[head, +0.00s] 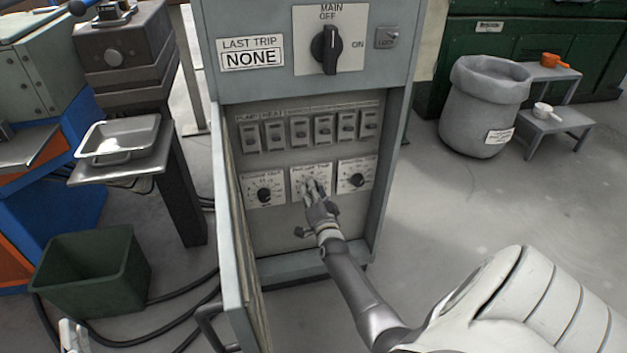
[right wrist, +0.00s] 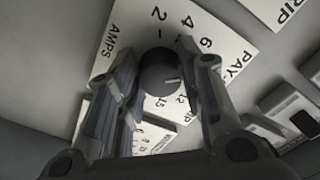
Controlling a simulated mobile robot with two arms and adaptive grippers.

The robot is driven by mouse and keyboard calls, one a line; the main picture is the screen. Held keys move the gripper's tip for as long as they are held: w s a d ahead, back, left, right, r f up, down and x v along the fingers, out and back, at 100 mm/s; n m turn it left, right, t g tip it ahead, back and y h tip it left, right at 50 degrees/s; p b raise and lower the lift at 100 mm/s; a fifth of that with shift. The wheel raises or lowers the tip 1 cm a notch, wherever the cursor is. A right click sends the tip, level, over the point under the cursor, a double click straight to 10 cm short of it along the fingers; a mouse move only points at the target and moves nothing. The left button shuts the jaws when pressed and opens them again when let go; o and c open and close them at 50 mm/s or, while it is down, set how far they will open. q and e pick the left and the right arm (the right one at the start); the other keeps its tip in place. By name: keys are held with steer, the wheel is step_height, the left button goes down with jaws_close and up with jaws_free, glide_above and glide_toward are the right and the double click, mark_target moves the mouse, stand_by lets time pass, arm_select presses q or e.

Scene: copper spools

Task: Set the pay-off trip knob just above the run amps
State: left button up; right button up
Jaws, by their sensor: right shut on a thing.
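The pay-off trip knob (right wrist: 158,72) is a round dark knob on a white dial plate (right wrist: 205,22) marked "AMPS" and "PAY-". Its white pointer line points right in the right wrist view, below the 6; my finger hides part of the scale there. My right gripper (right wrist: 155,68) has a finger on each side of the knob and is shut on it. In the head view my right gripper (head: 316,192) covers most of the knob on the middle plate (head: 311,170). A white part at the lower left seems to be my left gripper (head: 72,335); its fingers are unclear.
Other dials (head: 264,194) and (head: 357,180) flank the middle one, under a row of switches (head: 300,130). The main switch (head: 327,48) and "LAST TRIP NONE" sign (head: 250,54) are above. The cabinet door (head: 232,230) stands open at left. A green bin (head: 92,272) is farther left.

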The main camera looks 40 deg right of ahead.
steer(key=shift+m, duration=0.9)
steer(key=o, duration=1.1)
steer(key=shift+c, duration=0.2)
steer(key=v, duration=1.2)
